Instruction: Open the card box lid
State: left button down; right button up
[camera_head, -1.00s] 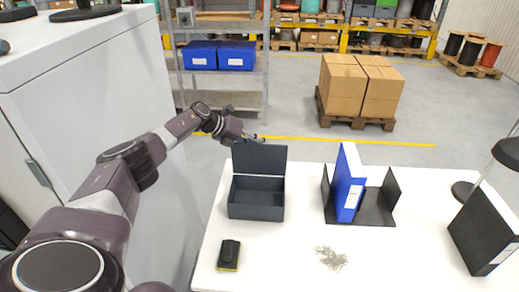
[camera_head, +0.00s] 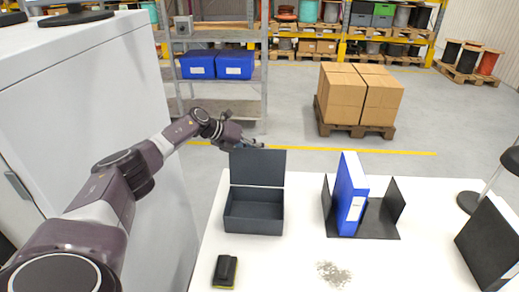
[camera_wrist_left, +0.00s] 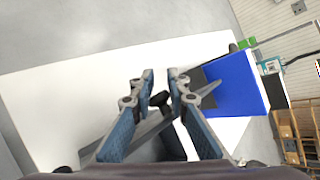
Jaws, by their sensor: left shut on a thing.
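The dark grey card box (camera_head: 253,224) stands on the white table with its inside showing empty. Its lid (camera_head: 257,168) stands up roughly upright along the back edge. My left gripper (camera_head: 257,144) is at the lid's top edge, reaching in from behind it on the left, and is shut on the lid. In the left wrist view the two fingers (camera_wrist_left: 161,74) show with a small gap between them, and dark grey box surfaces lie below and between them. The exact contact is hard to see. My right gripper is in neither view.
On the white table (camera_head: 300,262), a blue binder (camera_head: 351,196) stands in a black holder (camera_head: 389,222) right of the box. A black and yellow device (camera_head: 225,271) lies in front. A black binder (camera_head: 489,244) stands at the right. A white cabinet (camera_head: 85,100) rises at the left.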

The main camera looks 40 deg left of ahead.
pick_arm(q)
jog(key=shift+s+a+f, duration=0.1)
jog(key=shift+s+f, duration=0.1)
jog(key=shift+f, duration=0.25)
jog(key=shift+s+f, duration=0.2)
jog(key=shift+f, duration=0.25)
jog(key=c, duration=1.9)
grip_release()
jog(key=shift+o, duration=0.5)
jog(key=shift+w+a+f, duration=0.1)
jog(key=shift+w+r, duration=0.1)
jog(key=shift+r, duration=0.1)
jog(key=shift+s+a+r, duration=0.35)
jog(key=shift+r, duration=0.1)
jog(key=v, duration=0.6)
